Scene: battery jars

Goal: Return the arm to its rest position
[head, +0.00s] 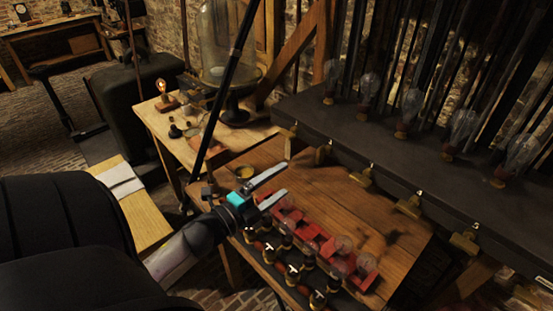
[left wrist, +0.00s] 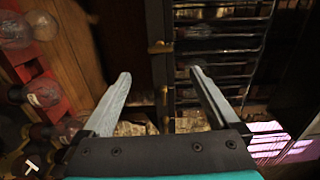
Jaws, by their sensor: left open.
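My left gripper (head: 279,187) reaches in from the left in the head view and is held above the wooden table, near the row of red bulb holders. Its two fingers are apart with nothing between them. In the left wrist view the open fingers (left wrist: 160,95) show, with the table edge and a dark barred rack beyond them. My left arm (head: 185,250) crosses the lower left of the head view. My right gripper does not show in either view.
Red holders (head: 312,233) with glass bulbs and several dark jars (head: 292,272) stand on the wooden table (head: 270,155) below the gripper. A dark shelf (head: 330,115) with bulbs and brass fittings runs along the right. A glass dome (head: 222,45) stands on a table behind.

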